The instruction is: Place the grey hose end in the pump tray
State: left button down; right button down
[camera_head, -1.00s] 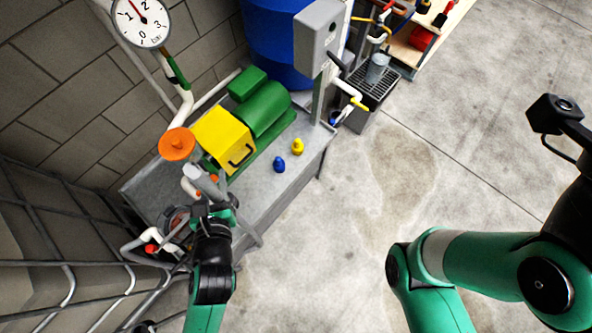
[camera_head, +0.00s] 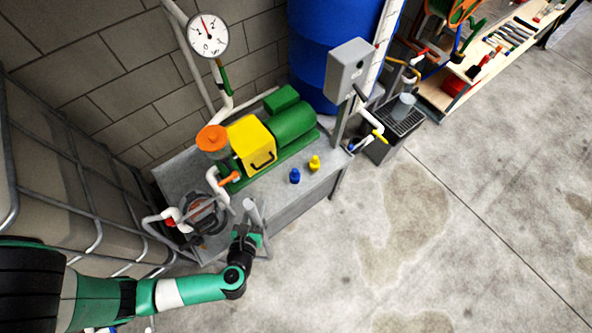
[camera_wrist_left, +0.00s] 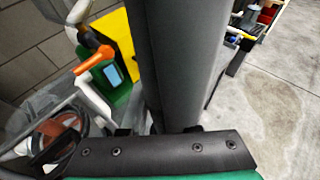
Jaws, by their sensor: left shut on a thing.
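My left gripper (camera_head: 246,238) is shut on the grey hose end (camera_head: 252,210) beside the front left edge of the pump tray (camera_head: 180,172). In the left wrist view the hose end (camera_wrist_left: 178,60) is a thick dark grey cylinder that stands up from the gripper (camera_wrist_left: 160,132) and hides much of the scene. The tray is a grey metal bench top carrying the green pump motor (camera_head: 292,122) with its yellow cover (camera_head: 250,143). In the head view the hose end overlaps the tray's edge; I cannot tell its height above it. My right gripper is out of view.
White pipes with an orange handle (camera_head: 229,179) and a round dark fitting (camera_head: 204,214) crowd the tray's left part. Blue (camera_head: 295,176) and yellow (camera_head: 314,163) small pieces sit at its front. A metal cage (camera_head: 80,190) stands left. The floor (camera_head: 400,240) at right is clear.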

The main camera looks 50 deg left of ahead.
pick_arm(q)
jog(key=w+a+f+b, duration=0.9)
jog(key=a+f+b, duration=0.1)
jog(key=f, duration=0.3)
jog(key=shift+a+f, duration=0.25)
jog(key=shift+a, duration=0.1)
jog(key=c, duration=0.6)
grip_release()
jog(key=shift+r, duration=0.1)
jog(key=shift+c, duration=0.2)
